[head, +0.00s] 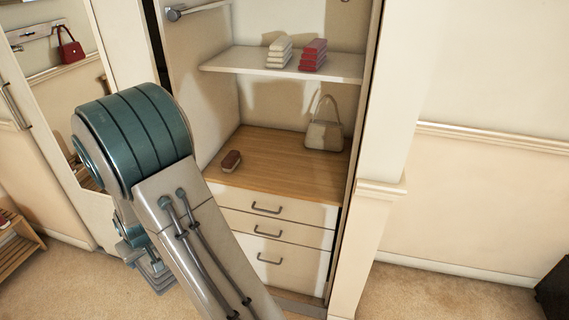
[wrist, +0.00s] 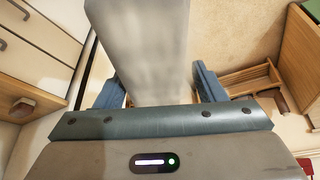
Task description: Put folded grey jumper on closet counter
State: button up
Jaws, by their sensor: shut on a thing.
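My gripper (wrist: 155,90) is shut on the folded grey jumper (wrist: 137,45) in the wrist view. The jumper is a pale grey slab between the two blue fingers and extends up past the top of the picture. In the head view my arm hides the gripper and the jumper. The closet counter (head: 275,165) is a wooden surface above white drawers in the open closet. A brown brush (head: 231,161) lies at its left front and a beige handbag (head: 324,130) stands at its back right. The counter's middle is bare.
A white shelf (head: 285,65) above the counter holds pale (head: 279,52) and red (head: 314,54) folded stacks. The closet's right side post (head: 372,160) borders the opening. A mirror door (head: 62,95) stands at left. A wooden rack (wrist: 240,80) shows in the wrist view.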

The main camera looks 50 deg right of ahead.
aim_at(286, 176)
jog(key=z, duration=1.55)
jog(key=i, duration=1)
